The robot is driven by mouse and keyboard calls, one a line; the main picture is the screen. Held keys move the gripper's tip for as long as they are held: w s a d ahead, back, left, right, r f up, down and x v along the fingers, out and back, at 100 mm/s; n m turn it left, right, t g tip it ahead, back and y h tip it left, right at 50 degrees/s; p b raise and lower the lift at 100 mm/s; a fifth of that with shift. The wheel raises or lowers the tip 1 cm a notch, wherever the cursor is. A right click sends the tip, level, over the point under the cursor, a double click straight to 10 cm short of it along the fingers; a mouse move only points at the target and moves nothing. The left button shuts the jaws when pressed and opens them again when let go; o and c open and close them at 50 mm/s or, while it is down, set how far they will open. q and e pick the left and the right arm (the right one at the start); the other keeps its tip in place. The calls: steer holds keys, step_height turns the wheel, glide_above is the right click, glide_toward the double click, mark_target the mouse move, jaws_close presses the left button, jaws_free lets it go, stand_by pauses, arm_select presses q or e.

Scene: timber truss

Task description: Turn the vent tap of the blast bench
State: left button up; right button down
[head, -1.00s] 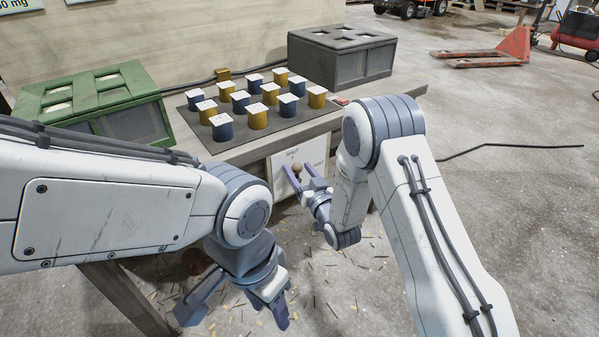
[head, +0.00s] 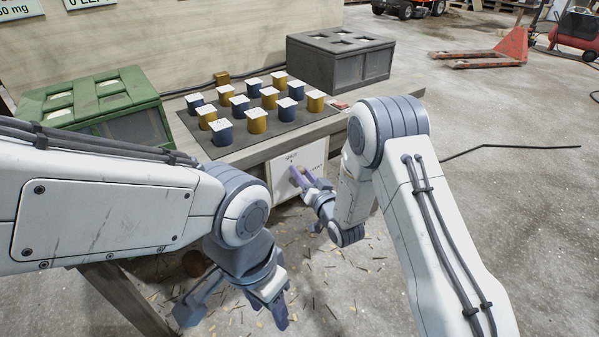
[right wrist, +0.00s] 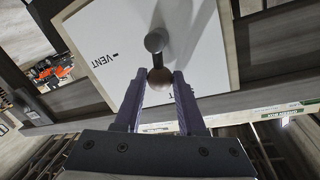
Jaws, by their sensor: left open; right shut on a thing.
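The vent tap shows in the right wrist view as a dark stub (right wrist: 155,40) with a brown ball knob (right wrist: 158,78) at its end. It stands out from a white panel (right wrist: 115,50) marked VENT. In the head view the panel (head: 282,182) is on the front of the bench (head: 245,153). My right gripper (head: 303,176) is shut on the knob, one purple finger on each side. The fingers hide most of the knob in the head view. My left gripper (head: 232,316) is open and empty, low at the bench's front left.
Several blue and yellow canisters with white tops (head: 256,118) stand on a dark mat (head: 285,138). A green case (head: 95,100) is at the left and a grey case (head: 340,62) at the back right. Scraps litter the floor below.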

steer(key=shift+w+d+f+m+g+y+p, duration=0.45)
steer(key=shift+f+m+p, duration=0.4)
steer(key=shift+m, duration=1.25)
steer(key=shift+w+d+f+m+g+y+p, duration=0.2)
steer(key=shift+d+f+m+g+p, duration=0.6)
steer(key=shift+m, duration=1.3)
steer(key=shift+w+d+f+m+g+y+p, duration=0.15)
steer(key=shift+w+f+m+g+y+p, duration=0.2)
steer(key=shift+m+p, duration=1.3)
steer(key=shift+f+m+b, duration=0.1)
steer(key=shift+m+b, duration=0.35)
steer(key=shift+m, duration=0.1)
steer(key=c, duration=0.5)
jaws_free()
